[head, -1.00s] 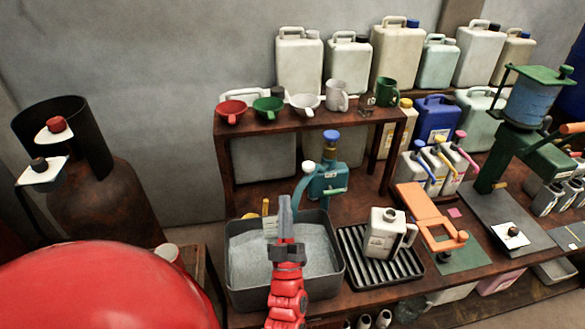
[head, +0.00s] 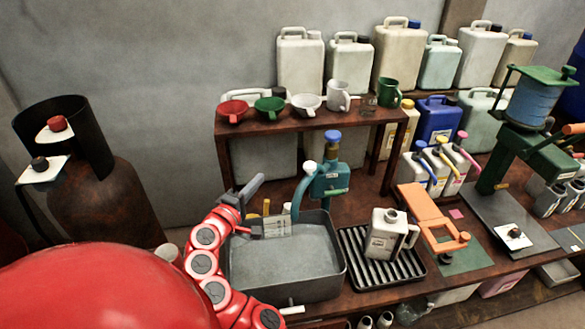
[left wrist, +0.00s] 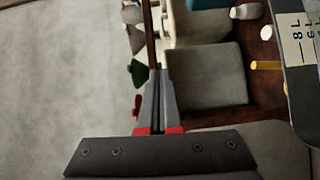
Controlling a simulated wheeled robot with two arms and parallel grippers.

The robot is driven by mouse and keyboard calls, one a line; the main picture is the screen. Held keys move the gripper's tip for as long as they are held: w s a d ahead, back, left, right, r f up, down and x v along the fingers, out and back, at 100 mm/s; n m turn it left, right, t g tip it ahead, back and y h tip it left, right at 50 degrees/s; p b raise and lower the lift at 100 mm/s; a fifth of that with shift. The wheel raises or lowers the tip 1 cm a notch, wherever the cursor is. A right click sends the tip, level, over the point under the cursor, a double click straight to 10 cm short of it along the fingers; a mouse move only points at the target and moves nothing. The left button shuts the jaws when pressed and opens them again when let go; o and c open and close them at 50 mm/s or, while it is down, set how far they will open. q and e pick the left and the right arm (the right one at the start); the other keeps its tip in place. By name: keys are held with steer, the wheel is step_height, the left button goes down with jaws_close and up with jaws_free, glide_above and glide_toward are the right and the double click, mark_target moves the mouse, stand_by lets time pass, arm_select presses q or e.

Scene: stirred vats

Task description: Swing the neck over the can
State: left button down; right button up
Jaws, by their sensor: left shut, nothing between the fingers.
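The teal pump (head: 329,180) stands behind the grey tub. Its light blue neck (head: 301,190) curves down to the left, its end over the tub's back edge; a white knob (head: 309,166) tops the bend. The beige can (head: 385,243) stands upright on the ribbed black rack, right of the tub, and the neck is not above it. My left gripper (head: 256,184) is shut and empty, left of the neck and apart from it, above the tub's back left corner. Its closed fingers also show in the left wrist view (left wrist: 157,78). My right gripper is not in view.
The grey tub (head: 237,285) holds grey contents. An orange tool (head: 428,213) stands right of the can. A marked gauge plate (left wrist: 300,50) is close by at the wrist view's right.

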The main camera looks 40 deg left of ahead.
arm_select(q)
steer(key=s+d+r+m+h, duration=0.2)
steer(key=s+r+h, duration=0.1)
steer(key=s, duration=0.1)
steer(key=shift+d+r+t+h, duration=0.25)
steer(key=shift+r+t+h, duration=0.05)
steer(key=shift+r, duration=0.05)
steer(key=w+d+p, duration=0.4)
steer(key=w, duration=0.6)
steer(key=shift+w+p, duration=0.4)
